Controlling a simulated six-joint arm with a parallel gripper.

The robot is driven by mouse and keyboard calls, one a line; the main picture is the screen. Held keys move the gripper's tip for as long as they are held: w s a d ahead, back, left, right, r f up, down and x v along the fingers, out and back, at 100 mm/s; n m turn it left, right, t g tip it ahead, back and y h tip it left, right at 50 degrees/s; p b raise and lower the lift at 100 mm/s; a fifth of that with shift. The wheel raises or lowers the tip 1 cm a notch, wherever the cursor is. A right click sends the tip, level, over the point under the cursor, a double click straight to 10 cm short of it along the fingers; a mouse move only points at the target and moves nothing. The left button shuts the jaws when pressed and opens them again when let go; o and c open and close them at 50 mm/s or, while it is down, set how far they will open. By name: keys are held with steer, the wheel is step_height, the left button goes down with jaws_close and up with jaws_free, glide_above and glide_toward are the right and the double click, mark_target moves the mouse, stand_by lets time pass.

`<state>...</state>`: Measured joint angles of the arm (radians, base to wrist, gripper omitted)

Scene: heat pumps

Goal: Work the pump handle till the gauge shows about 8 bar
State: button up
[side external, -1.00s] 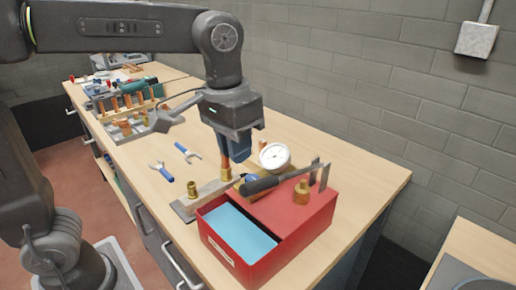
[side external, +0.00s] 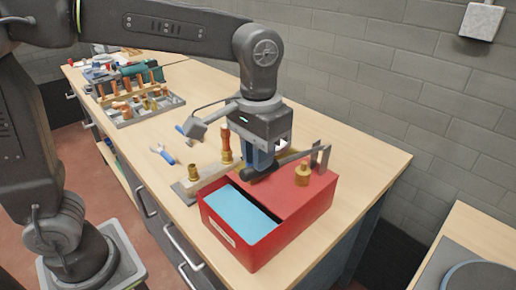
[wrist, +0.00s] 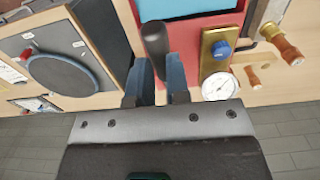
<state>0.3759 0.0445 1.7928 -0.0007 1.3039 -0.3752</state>
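The red pump box (side external: 268,246) stands near the bench's front corner, with blue water (side external: 238,207) in its open tank. Its dark lever handle (side external: 290,158) runs from the upright posts toward the tank side, low over the box. My gripper (side external: 262,160) is right over the handle's grip end. In the wrist view the handle (wrist: 155,38) lies in line with the gap between my two spread fingers (wrist: 156,85); contact cannot be told. The white gauge (wrist: 220,86) shows in the wrist view, its needle too small to read. My gripper mostly hides it in the side view.
A brass fitting (side external: 302,174) stands on the box near the posts. A copper pipe with brass fittings (side external: 226,143) stands behind the box. A blue-handled wrench (side external: 163,153) lies left, and a tray of fittings (side external: 146,107) sits farther back. The bench right of the box is clear.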

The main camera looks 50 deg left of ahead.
step_height(320, 180, down, 6)
stand_by(1.0)
steer(key=shift+f, duration=0.8)
stand_by(0.5)
steer(key=shift+r, duration=6.1)
steer(key=shift+f, duration=0.1)
steer(key=shift+f, duration=2.2)
